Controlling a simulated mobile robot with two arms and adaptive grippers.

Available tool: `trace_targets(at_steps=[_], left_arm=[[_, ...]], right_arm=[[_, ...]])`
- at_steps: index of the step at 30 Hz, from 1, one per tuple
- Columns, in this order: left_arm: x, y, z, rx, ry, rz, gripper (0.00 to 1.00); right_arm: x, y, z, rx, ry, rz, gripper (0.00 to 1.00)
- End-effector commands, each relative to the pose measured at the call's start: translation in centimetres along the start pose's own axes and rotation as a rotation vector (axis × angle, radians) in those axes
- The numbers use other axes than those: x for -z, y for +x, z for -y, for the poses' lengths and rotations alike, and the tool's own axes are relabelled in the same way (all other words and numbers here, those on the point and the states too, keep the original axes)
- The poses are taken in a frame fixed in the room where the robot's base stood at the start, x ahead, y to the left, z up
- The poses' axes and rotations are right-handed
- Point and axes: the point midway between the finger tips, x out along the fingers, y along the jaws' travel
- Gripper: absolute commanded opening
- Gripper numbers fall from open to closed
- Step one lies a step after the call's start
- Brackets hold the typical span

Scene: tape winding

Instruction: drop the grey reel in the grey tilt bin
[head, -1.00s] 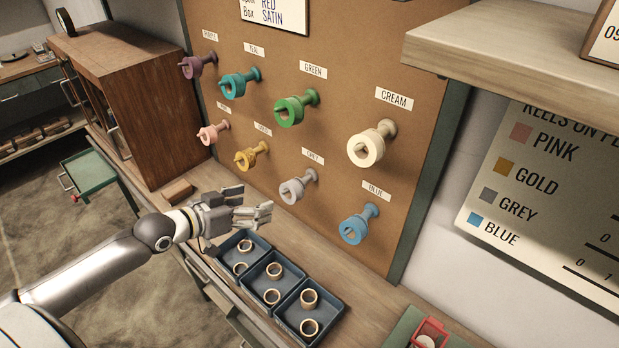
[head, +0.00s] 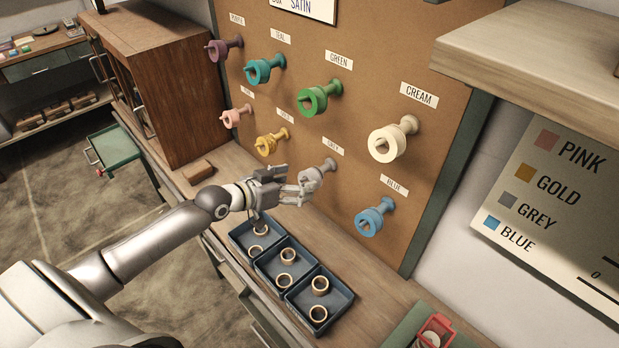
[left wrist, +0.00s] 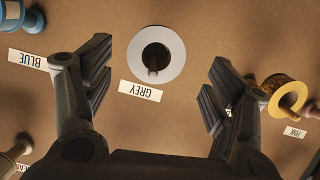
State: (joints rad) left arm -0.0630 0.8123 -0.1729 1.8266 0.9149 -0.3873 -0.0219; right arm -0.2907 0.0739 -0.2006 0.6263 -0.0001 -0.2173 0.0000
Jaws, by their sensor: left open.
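The grey reel (head: 312,176) hangs on a peg on the brown board, under the GREY label. In the left wrist view, the reel (left wrist: 177,50) shows end-on as a pale grey ring with a peg tip in its dark hole. My left gripper (head: 293,190) is open and empty just in front of the reel and partly overlaps it in the head view. In the left wrist view, the fingers of my gripper (left wrist: 157,70) stand on either side of and below the reel, apart from it. I cannot identify the grey tilt bin. My right gripper is out of view.
Gold (head: 270,142), blue (head: 368,220), pink (head: 233,117), green (head: 311,98) and other reels hang around the grey one. Several dark trays (head: 342,303) holding tan rings stand on the bench below. A wooden shelf (head: 540,55) juts out at upper right.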

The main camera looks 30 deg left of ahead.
Motion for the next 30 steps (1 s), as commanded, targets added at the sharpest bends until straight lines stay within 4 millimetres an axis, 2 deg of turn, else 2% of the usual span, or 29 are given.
trace_targets(at_steps=[1, 4, 9, 19, 30], left_arm=[[0.4, 0.6, -0.3, -0.002, -0.004, -0.002, 0.78], [0.2, 1.9, -0.5, -0.001, -0.003, -0.002, 0.78], [-0.1, 3.7, -0.4, -0.001, -0.002, -0.001, 0.78], [-0.2, 4.1, -0.4, -0.001, 0.000, -0.001, 0.78], [-0.2, 4.1, -0.4, -0.001, 0.000, 0.000, 0.33]], right_arm=[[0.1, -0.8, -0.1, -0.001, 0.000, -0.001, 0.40], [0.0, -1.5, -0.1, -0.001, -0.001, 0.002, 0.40], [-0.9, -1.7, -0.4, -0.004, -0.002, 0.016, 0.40], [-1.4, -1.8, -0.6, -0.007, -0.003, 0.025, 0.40], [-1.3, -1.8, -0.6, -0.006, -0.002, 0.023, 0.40]])
